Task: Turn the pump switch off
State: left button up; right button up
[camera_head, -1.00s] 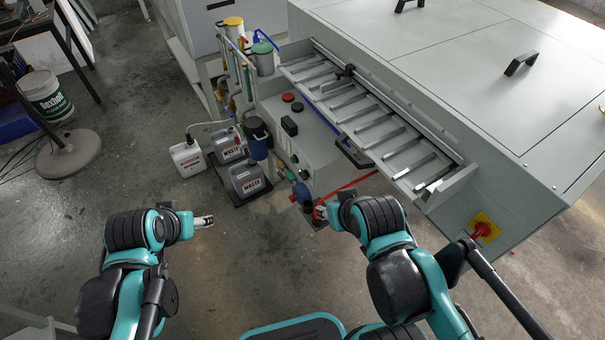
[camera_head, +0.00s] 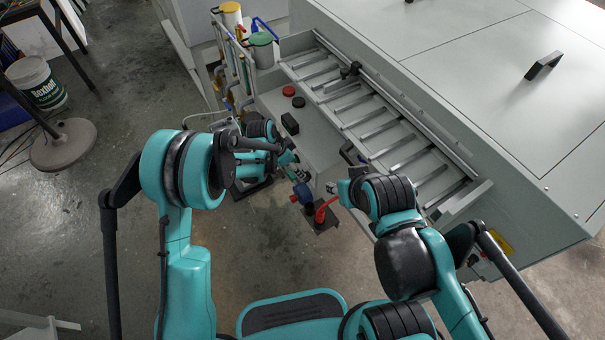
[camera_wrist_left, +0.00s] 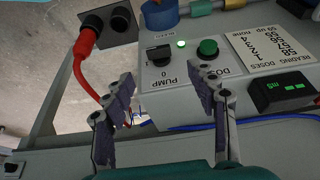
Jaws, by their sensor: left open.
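The pump switch (camera_wrist_left: 160,55) is a black knob on the white control panel, above an upside-down PUMP label with 0 and 1 marks in the left wrist view. I cannot tell surely which mark it points to. A small green lamp (camera_wrist_left: 181,43) beside it is lit. My left gripper (camera_wrist_left: 162,74) is open and empty, its fingers spread towards the panel with the knob between and beyond their tips. In the head view the left gripper (camera_head: 289,160) is at the machine's front, largely covering the panel. My right gripper (camera_head: 334,188) is near the red hose, its jaws unclear.
A green dose button (camera_wrist_left: 207,48) sits right of the switch, and a small display (camera_wrist_left: 286,92) further right. A red hose (camera_wrist_left: 82,70) runs at the left. The slatted tray (camera_head: 385,125) overhangs nearby.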

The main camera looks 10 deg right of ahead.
pick_arm(q)
jog(key=b+x, duration=0.3)
jog(key=x, duration=0.5)
jog(key=shift+d+f, duration=0.1)
jog(key=shift+f, duration=0.05)
jog(key=shift+c, duration=0.3)
jog(key=c, duration=1.1)
